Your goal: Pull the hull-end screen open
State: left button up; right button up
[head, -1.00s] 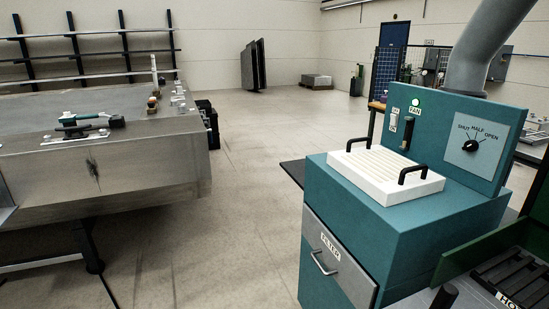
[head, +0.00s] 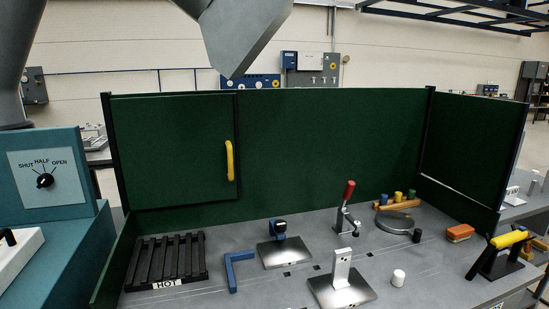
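A dark green screen panel (head: 172,152) with a yellow upright handle (head: 230,160) stands at the left of the back wall of the welding bench (head: 210,290). The panel looks closed, lying flat along the longer green back screen (head: 325,140). Another green screen (head: 470,152) stands angled at the bench's right end. None of these carries a readable label, so I cannot tell which is the hull-end one. Neither of my grippers is in view.
A black rack marked HOT (head: 167,262) lies below the panel. A blue square (head: 236,270), a red-handled clamp (head: 346,208) and metal plates stand on the bench. The teal filter unit (head: 60,215) is at the left. A grey hood (head: 245,35) hangs above.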

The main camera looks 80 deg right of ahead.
aim_at(173, 150)
jog(key=z, duration=2.6)
